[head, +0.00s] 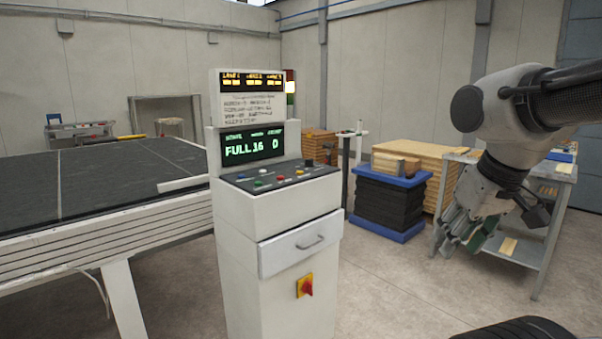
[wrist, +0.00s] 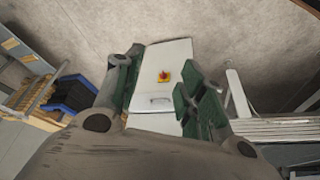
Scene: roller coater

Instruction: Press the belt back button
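The control console (head: 277,260) is a white cabinet with a sloped dark button panel (head: 300,175). Small buttons and knobs sit on the panel, among them a red button (head: 281,181), a green button (head: 259,184) and a white one (head: 263,171). The labels are too small to read, so I cannot tell which is belt back. My gripper (head: 458,238) hangs to the right of the console, well apart from it and pointing down. In the wrist view my gripper (wrist: 162,78) has its green-padded fingers spread and empty, with the console (wrist: 165,60) seen between them.
The console carries a green-lit display (head: 252,145), a drawer (head: 299,244) and a red-yellow switch (head: 305,286). A long dark belt table (head: 90,187) stands left. A blue-topped black stack (head: 388,203) and a workbench (head: 545,225) stand right. The floor before the console is clear.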

